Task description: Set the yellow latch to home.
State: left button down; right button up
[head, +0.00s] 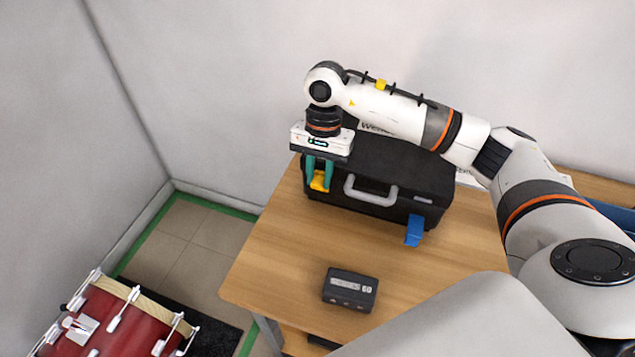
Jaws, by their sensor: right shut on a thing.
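A black case (385,160) with a light grey handle (370,193) stands on the wooden table. The yellow latch (319,181) is on its front at the left end. A blue latch (414,231) is on its front at the right end and sticks out downward. My right gripper (319,177) comes down from above with its green fingers around the yellow latch, shut on it. The fingers hide part of the latch, so its exact angle is hard to tell. My left gripper is not in view.
A small black box (350,289) with a label lies on the table (270,262) in front of the case. A red drum (110,320) stands on the floor at lower left. Walls close in behind and left. The table's left front is clear.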

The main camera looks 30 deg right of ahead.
jog(key=shift+w+d+r, duration=0.1)
jog(key=shift+d, duration=0.05)
jog(key=o, duration=1)
notch_tip(320, 180, up, 12)
jog(key=w+d+b, duration=0.1)
jog(key=d, duration=0.1)
jog(key=shift+w+b, duration=0.4)
